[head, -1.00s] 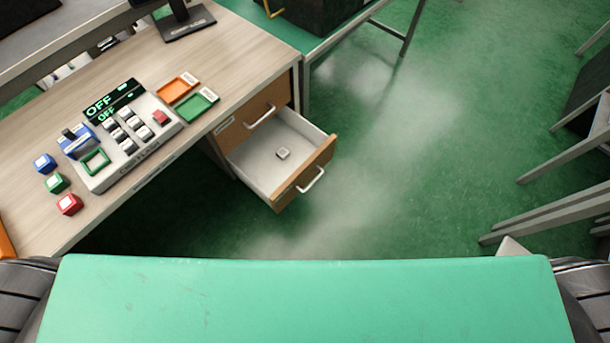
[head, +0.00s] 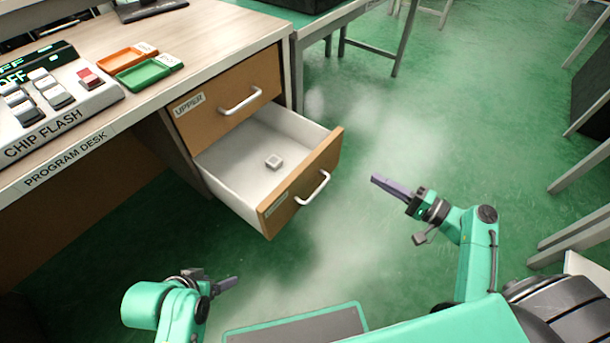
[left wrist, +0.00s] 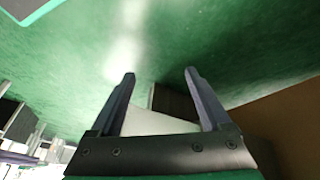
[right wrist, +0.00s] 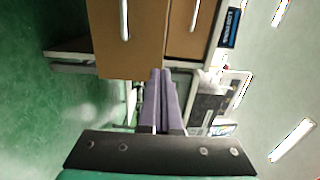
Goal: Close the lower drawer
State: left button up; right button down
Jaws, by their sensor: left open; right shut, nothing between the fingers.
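The lower drawer (head: 300,186) is pulled out from under the desk, with a wood front, a silver handle (head: 313,188) and a white inside. The upper drawer (head: 226,107) is shut. My right gripper (head: 388,187) is shut and empty, to the right of the drawer front and apart from it. In the right wrist view its fingers (right wrist: 161,98) are together, with wood drawer fronts beyond. My left gripper (head: 228,285) is low and left of the drawer, touching nothing. In the left wrist view its fingers (left wrist: 160,98) are apart and empty.
The program desk (head: 200,55) carries a button panel (head: 50,100), an orange tray (head: 122,62) and a green tray (head: 144,74). A green-topped table stands behind it. Grey table legs (head: 575,235) stand at the right. The green floor before the drawer is clear.

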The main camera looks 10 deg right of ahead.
aim_at(325, 149)
pick_arm(q)
jog(key=d, duration=0.1)
jog(key=w+d+f+t+h, duration=0.1)
jog(key=w+d+f+t+b, duration=0.1)
jog(key=d, duration=0.1)
jog(key=shift+h, duration=0.4)
pick_arm(e)
jog(key=x, duration=0.9)
jog(key=r+x, duration=0.1)
jog(key=x, duration=0.4)
jog(key=shift+a, duration=0.1)
